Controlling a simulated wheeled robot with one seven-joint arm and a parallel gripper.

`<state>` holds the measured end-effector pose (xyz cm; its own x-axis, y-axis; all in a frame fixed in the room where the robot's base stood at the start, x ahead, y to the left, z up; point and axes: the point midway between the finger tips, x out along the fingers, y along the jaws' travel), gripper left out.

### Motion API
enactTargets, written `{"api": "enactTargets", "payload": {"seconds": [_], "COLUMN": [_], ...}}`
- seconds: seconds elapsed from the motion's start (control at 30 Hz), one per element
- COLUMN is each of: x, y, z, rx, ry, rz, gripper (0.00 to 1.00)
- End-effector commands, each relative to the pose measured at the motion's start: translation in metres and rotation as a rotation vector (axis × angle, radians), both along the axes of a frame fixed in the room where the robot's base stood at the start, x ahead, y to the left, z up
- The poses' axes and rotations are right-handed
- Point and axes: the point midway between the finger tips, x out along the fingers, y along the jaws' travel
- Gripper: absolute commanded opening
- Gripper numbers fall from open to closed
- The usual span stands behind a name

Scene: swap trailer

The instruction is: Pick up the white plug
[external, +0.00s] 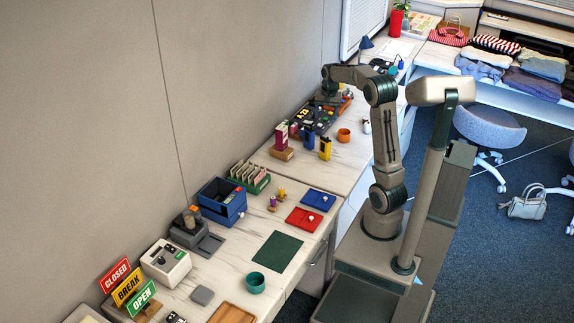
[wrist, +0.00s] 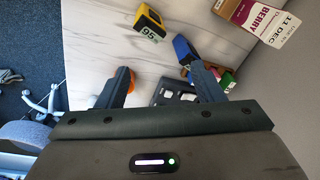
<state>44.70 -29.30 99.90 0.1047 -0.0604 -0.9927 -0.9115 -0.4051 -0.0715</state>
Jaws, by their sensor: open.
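My gripper (external: 330,97) is over the far part of the long counter, above a dark tray of small coloured parts (external: 316,117). In the wrist view my gripper (wrist: 161,72) has its two fingers wide apart, with nothing held between them. I cannot make out a white plug for certain in either view. A small white item (external: 366,126) stands near the counter's front edge by an orange cup (external: 344,135); it is too small to identify.
A yellow block (wrist: 150,22), a blue block (wrist: 183,47) and a BERRY box (wrist: 262,15) stand near my fingers. Signs, a blue bin (external: 221,203) and a teal cup (external: 255,283) are on the near counter. Bare counter shows around the green mat (external: 277,251).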

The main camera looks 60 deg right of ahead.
Motion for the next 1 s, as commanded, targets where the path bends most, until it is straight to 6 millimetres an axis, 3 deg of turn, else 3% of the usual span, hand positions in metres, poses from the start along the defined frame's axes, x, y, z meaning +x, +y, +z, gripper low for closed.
{"api": "enactTargets", "payload": {"seconds": [0.03, 0.2, 0.3, 0.43, 0.6, 0.77, 1.0], "x": [-0.002, -0.021, -0.042, -0.071, -0.095, -0.100, -0.104], "y": [-0.034, -0.135, -0.189, -0.243, -0.278, -0.285, -0.290], "z": [-0.003, -0.018, -0.030, -0.046, -0.058, -0.072, -0.118], "rx": [0.001, -0.002, -0.007, -0.015, -0.023, -0.024, -0.022], "ry": [0.010, 0.031, 0.045, 0.061, 0.073, 0.076, 0.078], "rz": [-0.088, -0.370, -0.523, -0.681, -0.792, -0.815, -0.814], "gripper": [0.61, 0.61, 0.61, 0.61, 0.61, 0.61, 0.61]}}
